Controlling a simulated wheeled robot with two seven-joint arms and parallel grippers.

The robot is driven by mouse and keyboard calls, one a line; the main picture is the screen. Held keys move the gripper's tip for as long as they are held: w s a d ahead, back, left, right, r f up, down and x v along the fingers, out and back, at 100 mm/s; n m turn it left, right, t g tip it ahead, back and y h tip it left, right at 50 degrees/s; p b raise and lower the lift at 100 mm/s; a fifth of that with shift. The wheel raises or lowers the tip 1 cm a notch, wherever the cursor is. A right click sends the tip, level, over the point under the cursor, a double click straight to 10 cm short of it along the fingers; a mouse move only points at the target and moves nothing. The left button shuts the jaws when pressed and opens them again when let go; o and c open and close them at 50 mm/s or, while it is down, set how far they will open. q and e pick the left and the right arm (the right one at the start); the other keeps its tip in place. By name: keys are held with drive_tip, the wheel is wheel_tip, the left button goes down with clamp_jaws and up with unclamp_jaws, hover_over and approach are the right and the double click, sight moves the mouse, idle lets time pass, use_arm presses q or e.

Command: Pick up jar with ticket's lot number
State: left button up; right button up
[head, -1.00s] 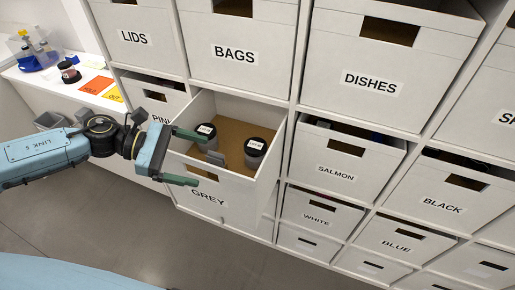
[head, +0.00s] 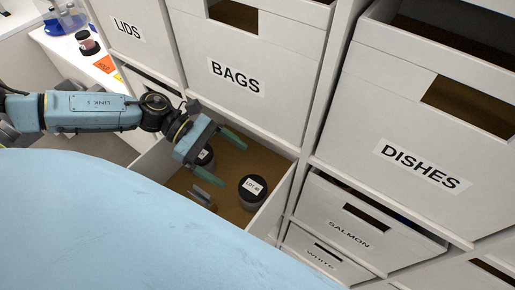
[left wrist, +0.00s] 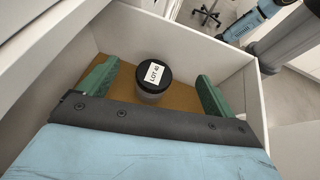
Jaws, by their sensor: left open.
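The pulled-out grey drawer (head: 281,196) holds two jars with black lids and white lot labels. The right jar (head: 252,192) stands upright; its label starts with LOT, and the number is too small to read surely. The left jar (head: 205,157) is partly hidden behind my left gripper (head: 226,161). That gripper is open and empty above the drawer. In the left wrist view, a jar (left wrist: 153,92) labelled LOT, seemingly 40, stands beyond and between the green fingertips (left wrist: 155,75), apart from them. I cannot tell which jar that is. My right gripper is not in view.
Shelf bins labelled LIDS, BAGS (head: 236,84) and DISHES (head: 420,168) stand close above and beside the drawer. A small grey upright piece (head: 203,197) is in the drawer.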

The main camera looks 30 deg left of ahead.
sight(250, 185)
use_arm(q)
drive_tip(key=f, duration=0.2)
drive_tip(key=d+f, duration=0.1)
drive_tip(key=f, duration=0.3)
drive_tip(key=shift+d+p, duration=0.3)
drive_tip(key=shift+p, duration=0.05)
drive_tip(key=p+x, duration=0.1)
drive_tip(key=x, duration=0.4)
drive_tip(key=shift+d+f+p, duration=0.2)
drive_tip(key=shift+d+p, duration=0.1)
drive_tip(key=shift+d, duration=0.05)
drive_tip(key=shift+w, duration=0.1)
drive_tip(key=c, duration=1.2)
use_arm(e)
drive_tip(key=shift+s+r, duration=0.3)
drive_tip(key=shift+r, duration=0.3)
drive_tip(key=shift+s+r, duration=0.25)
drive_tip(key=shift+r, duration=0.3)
